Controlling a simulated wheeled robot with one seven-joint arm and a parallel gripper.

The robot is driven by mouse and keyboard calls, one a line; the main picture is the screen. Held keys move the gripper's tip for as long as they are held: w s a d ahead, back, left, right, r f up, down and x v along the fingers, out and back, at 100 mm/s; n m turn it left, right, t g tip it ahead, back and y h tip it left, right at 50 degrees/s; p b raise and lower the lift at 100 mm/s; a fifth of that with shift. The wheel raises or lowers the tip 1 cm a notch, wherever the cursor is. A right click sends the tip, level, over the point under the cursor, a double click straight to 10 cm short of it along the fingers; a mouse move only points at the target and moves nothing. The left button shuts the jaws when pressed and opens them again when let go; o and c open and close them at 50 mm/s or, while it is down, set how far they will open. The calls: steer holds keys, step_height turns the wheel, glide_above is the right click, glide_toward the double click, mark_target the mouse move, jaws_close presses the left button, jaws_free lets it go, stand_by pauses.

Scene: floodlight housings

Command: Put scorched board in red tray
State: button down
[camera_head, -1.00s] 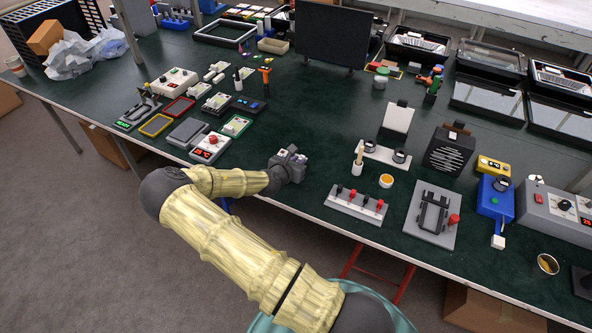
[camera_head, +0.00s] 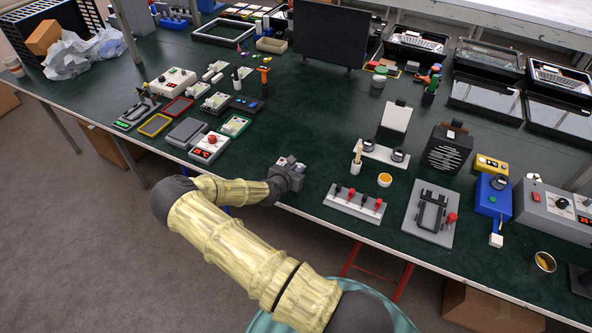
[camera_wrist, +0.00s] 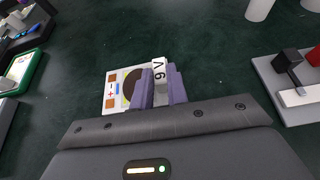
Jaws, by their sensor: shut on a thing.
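In the wrist view the scorched board (camera_wrist: 113,92) is a pale board with a dark brown round patch and small orange and blue marks. A white block marked with a 6 or 9 and a V (camera_wrist: 159,72) stands on it. My gripper (camera_wrist: 160,88) is shut on this block, with a grey-purple finger on each side; the fingers hide part of the board. In the head view my gripper (camera_head: 288,172) is low over the table near its front edge, and the board is hardly visible. The red tray (camera_head: 179,108) lies further back left, beside a yellow-rimmed tray.
The yellow-rimmed tray (camera_head: 154,125), a grey box (camera_head: 187,131), a device with a red display (camera_head: 209,147) and a green-rimmed board (camera_head: 235,125) crowd the left. A clamp strip (camera_head: 355,202) stands right of my gripper. The green table's middle (camera_head: 310,110) is clear.

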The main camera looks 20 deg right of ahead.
steer(key=shift+f, duration=0.25)
steer(key=c, duration=1.4)
jaws_free()
steer(key=shift+r, duration=0.1)
steer(key=shift+r, duration=0.2)
steer(key=b+v, duration=0.1)
steer(key=v, duration=1.1)
steer(key=shift+f, duration=0.1)
